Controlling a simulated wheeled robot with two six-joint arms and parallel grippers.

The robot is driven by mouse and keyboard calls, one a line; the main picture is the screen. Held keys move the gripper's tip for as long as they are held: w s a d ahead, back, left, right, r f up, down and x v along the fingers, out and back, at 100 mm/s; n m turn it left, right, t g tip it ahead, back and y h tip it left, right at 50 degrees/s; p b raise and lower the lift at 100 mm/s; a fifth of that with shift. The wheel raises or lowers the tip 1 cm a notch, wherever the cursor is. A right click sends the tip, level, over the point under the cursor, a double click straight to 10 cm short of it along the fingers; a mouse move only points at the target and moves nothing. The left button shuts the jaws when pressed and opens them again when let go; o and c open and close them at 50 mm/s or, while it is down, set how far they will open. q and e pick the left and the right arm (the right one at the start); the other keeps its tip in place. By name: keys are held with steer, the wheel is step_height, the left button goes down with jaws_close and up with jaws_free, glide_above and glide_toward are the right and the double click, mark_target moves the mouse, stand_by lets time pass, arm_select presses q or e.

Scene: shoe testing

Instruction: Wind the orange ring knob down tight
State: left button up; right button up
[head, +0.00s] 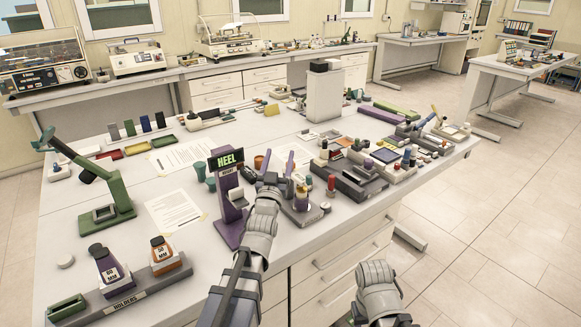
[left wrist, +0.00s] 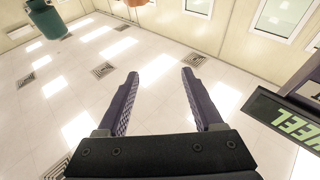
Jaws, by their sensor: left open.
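I cannot surely pick out the orange ring knob. A small orange piece (head: 259,162) shows just behind my left gripper in the head view, and part of an orange thing (left wrist: 137,2) is cut by the top edge of the left wrist view. My left gripper (head: 276,160) points upward over the bench, just right of the purple HEEL stand (head: 230,205). In the left wrist view the gripper (left wrist: 160,85) has its two purple fingers wide apart with nothing between them. My right arm shows low in the head view; its gripper does not show.
A grey base with a small post (head: 302,200) stands close to the right of my left gripper. Teal cups (head: 199,171) stand to the left, and a white block (head: 324,95) behind. A green stand (head: 112,190) and labelled holders (head: 110,265) are on the left. Papers lie between.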

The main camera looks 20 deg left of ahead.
arm_select(q)
steer(key=d+f+n+g+y, duration=0.1)
steer(key=d+f+g+y, duration=0.1)
steer(key=f, duration=0.5)
steer(key=shift+w+d+f+n+g, duration=0.15)
steer(key=shift+w+d+n+g, duration=0.25)
steer(key=shift+g, duration=0.7)
steer(key=x, duration=0.7)
steer(key=shift+w+a, duration=0.1)
steer(key=shift+w, duration=0.2)
jaws_close()
